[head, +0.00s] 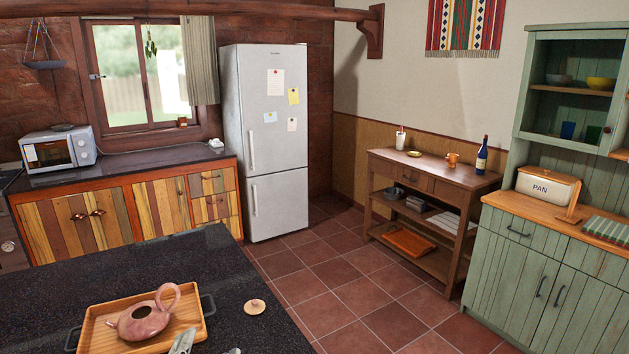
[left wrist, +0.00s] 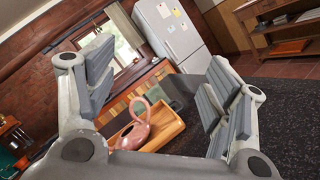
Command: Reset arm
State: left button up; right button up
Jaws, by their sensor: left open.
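My left gripper (left wrist: 158,95) is open and empty, with its grey padded fingers wide apart in the left wrist view. In the head view only its fingertips (head: 208,347) show at the bottom edge, in front of the tray's near right side. A pinkish-brown teapot (head: 144,319) with a looped handle and an open top sits on a wooden tray (head: 97,312) with dark handles. In the left wrist view the teapot (left wrist: 134,132) and tray (left wrist: 168,133) show beyond and between the fingers, apart from them. My right gripper is not in view.
The tray stands on a dark speckled counter (head: 60,275). A small round lid (head: 254,307) lies on it right of the tray. The counter behind the tray is clear. Farther off are a fridge (head: 265,130), a wooden side table (head: 440,172) and a green cupboard (head: 510,260).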

pick_arm(q)
jog(key=s+d+f+m+g+h, duration=0.8)
jog(key=s+d+f+m+g, duration=0.25)
jog(key=m, duration=1.25)
jog(key=s+a+f+m+g+y, duration=0.5)
jog(key=s+a+f+g+y, duration=0.25)
jog(key=s+a+f, duration=0.55)
notch_tip(320, 180, down, 24)
jog(key=s+d+b, duration=0.1)
jog(key=s+b, duration=0.1)
jog(key=s+a+f+g+b, duration=0.1)
jog(key=s+a+f+g, duration=0.1)
jog(key=s+f, duration=1.5)
jog(key=shift+s+a+f+m, duration=0.4)
jog(key=shift+a+f, duration=0.15)
jog(key=shift+f, duration=0.35)
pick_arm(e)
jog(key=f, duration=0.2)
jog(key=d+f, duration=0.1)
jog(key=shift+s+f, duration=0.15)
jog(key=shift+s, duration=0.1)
pick_arm(q)
jog(key=shift+y, duration=0.25)
